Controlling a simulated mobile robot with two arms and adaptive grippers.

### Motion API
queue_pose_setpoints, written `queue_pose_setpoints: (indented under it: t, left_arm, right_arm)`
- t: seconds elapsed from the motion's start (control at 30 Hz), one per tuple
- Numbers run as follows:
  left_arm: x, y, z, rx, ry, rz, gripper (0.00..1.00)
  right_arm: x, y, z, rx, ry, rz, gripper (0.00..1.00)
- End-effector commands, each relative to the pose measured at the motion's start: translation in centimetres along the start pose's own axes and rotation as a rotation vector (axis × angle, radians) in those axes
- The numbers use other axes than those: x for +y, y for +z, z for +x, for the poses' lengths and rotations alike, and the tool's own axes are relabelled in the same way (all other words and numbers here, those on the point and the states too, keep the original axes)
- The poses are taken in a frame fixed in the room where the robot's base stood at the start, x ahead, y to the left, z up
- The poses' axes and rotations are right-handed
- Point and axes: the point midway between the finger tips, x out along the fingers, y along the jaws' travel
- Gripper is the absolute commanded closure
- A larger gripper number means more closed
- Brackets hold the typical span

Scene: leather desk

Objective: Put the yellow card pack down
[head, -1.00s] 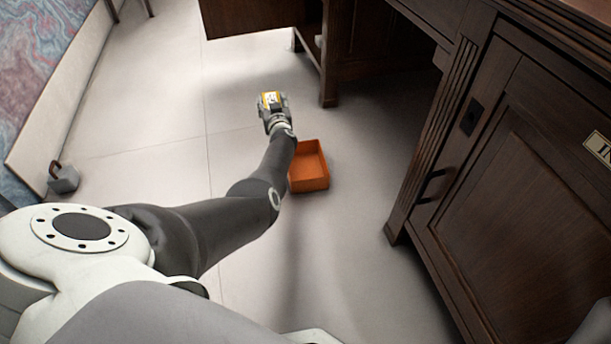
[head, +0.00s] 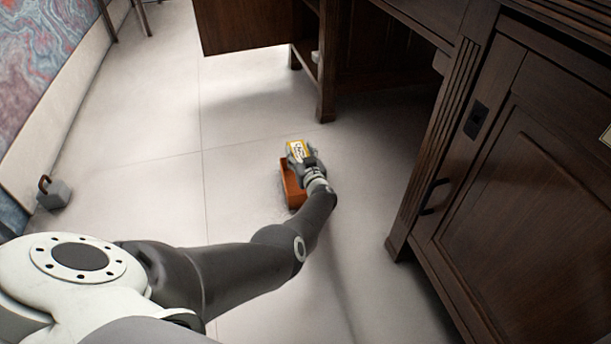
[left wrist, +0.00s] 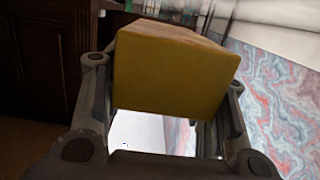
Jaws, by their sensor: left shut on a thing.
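The yellow card pack (head: 297,150) is held in my left gripper (head: 301,157). In the head view the gripper and pack appear over the orange box (head: 291,194) on the floor and hide much of it. How high they are above it I cannot tell. In the left wrist view the pack (left wrist: 175,75) fills the middle between the two fingers, its plain yellow side facing the camera. My right gripper is not in view.
A dark wooden desk (head: 500,210) with a door stands at the right. Its open shelf part (head: 325,70) is at the back. A grey weight-like block (head: 55,195) sits by the left wall. The tiled floor (head: 150,170) between is clear.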

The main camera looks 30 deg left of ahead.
Motion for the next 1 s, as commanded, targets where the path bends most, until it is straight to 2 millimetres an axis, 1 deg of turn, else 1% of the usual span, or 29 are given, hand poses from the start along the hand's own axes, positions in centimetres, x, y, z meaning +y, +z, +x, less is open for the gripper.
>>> queue_pose_setpoints:
  t: [0.03, 0.1, 0.27, 0.33, 0.4, 0.6, 0.7, 0.9, 1.0]
  left_arm:
    - [0.4, 1.0, -0.2, 0.001, 0.001, -0.001, 0.79]
    - [0.6, 1.4, -0.5, 0.002, 0.001, -0.001, 0.79]
    - [0.8, 1.9, -0.8, 0.002, 0.000, 0.000, 0.79]
    - [1.1, 2.5, -1.1, 0.001, 0.000, 0.000, 0.79]
    - [1.3, 3.4, -1.2, 0.001, 0.000, 0.000, 0.79]
    - [1.2, 5.5, -0.8, 0.003, 0.000, 0.001, 0.79]
    - [1.2, 5.7, -0.8, 0.003, 0.000, 0.001, 0.79]
    - [1.2, 5.5, -0.8, 0.002, 0.000, 0.001, 0.79]
    - [1.2, 5.7, -0.8, 0.002, 0.000, 0.001, 0.79]
  right_arm:
    - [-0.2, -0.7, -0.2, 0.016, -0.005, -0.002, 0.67]
    - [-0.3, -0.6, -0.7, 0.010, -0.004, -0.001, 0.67]
    - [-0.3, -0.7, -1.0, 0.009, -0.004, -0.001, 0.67]
    - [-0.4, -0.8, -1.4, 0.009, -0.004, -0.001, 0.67]
    - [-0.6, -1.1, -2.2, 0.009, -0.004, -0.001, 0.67]
    - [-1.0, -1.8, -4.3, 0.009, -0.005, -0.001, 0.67]
    - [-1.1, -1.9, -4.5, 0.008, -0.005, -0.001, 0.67]
    - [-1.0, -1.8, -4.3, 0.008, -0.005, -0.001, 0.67]
    - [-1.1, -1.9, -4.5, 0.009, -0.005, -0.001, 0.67]
